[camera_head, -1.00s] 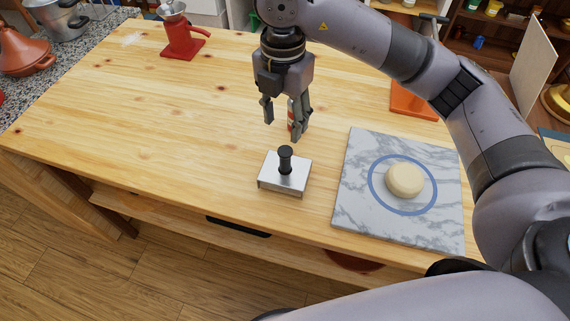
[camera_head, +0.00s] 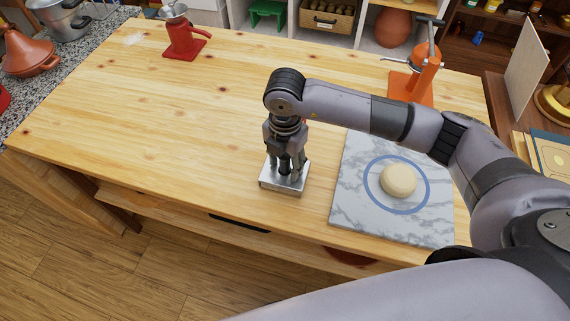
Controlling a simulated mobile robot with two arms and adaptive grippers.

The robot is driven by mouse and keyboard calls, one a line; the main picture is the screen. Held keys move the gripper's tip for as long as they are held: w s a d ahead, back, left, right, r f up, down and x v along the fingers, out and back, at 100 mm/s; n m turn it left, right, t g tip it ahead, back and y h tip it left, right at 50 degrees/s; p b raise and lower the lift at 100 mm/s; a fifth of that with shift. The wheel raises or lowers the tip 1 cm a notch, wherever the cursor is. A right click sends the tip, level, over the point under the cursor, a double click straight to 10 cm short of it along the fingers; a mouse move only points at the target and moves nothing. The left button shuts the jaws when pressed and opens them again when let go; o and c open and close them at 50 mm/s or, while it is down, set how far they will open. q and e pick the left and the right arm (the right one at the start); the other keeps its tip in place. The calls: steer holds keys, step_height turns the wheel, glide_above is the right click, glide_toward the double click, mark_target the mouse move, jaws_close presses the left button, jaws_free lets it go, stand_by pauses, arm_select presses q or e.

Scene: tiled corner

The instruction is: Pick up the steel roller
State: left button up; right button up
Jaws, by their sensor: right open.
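The steel roller (camera_head: 281,187) shows as a flat, shiny steel block, which had an upright black knob handle in the earlier frame. It sits flat on the wooden table, left of the marble board. My right gripper (camera_head: 285,171) points straight down over it, with its fingers low on either side of the knob. The fingers are open and hide most of the knob; whether they touch it cannot be told. My left gripper is not in view.
A marble board (camera_head: 350,205) with a blue ring and a pale dough ball (camera_head: 398,180) lies just right of the block. An orange press (camera_head: 425,75) stands at the back right, a red grinder (camera_head: 184,38) at the back left.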

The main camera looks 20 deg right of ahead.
steer(key=shift+a+f, duration=0.1)
steer(key=shift+f, duration=0.05)
jaws_close()
stand_by(0.5)
